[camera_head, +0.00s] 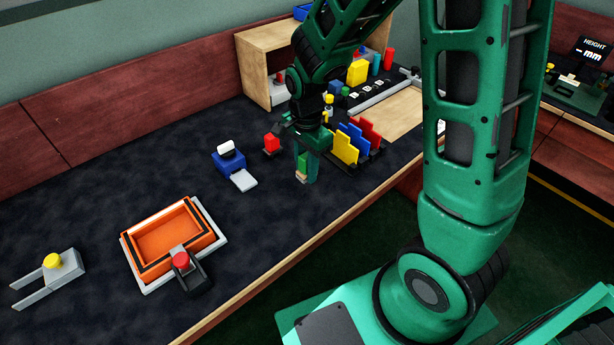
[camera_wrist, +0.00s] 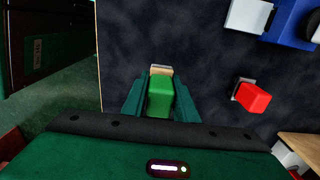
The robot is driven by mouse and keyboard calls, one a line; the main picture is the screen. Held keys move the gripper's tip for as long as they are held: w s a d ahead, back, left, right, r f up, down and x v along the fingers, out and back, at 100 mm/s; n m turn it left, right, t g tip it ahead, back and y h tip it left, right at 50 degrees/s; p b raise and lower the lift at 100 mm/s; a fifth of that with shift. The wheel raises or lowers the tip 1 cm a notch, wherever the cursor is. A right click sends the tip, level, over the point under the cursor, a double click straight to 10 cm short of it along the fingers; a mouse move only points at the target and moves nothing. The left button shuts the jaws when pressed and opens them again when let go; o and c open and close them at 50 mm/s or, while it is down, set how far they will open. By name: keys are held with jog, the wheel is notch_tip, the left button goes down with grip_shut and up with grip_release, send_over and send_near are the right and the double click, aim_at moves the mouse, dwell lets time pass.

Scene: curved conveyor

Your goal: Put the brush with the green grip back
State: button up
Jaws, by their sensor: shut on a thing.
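The brush with the green grip (camera_head: 303,160) is in my gripper (camera_head: 307,168), above the dark worktop near its front edge. In the wrist view the green grip (camera_wrist: 160,97) sits between the two fingers of my gripper (camera_wrist: 160,108), with a pale beige end (camera_wrist: 161,70) beyond it. The fingers are shut on the grip from both sides. The brush hangs beige end down in the head view; I cannot tell whether that end touches the worktop.
A red block on a small base (camera_head: 271,143) stands just left of my gripper; it also shows in the wrist view (camera_wrist: 254,97). Yellow, blue and red stepped pieces (camera_head: 346,147) stand close on the right. A blue and white device (camera_head: 229,160) and an orange tray (camera_head: 132,252) lie left.

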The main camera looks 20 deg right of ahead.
aim_at(310, 187)
jog(key=shift+w+d+f, duration=0.3)
jog(key=shift+d+f, duration=0.1)
jog(key=shift+d, duration=0.1)
jog(key=shift+f, duration=1.8)
jog(key=shift+f, duration=0.15)
jog(key=shift+f, duration=0.3)
jog(key=shift+s+f, duration=0.1)
jog(key=shift+s, duration=0.05)
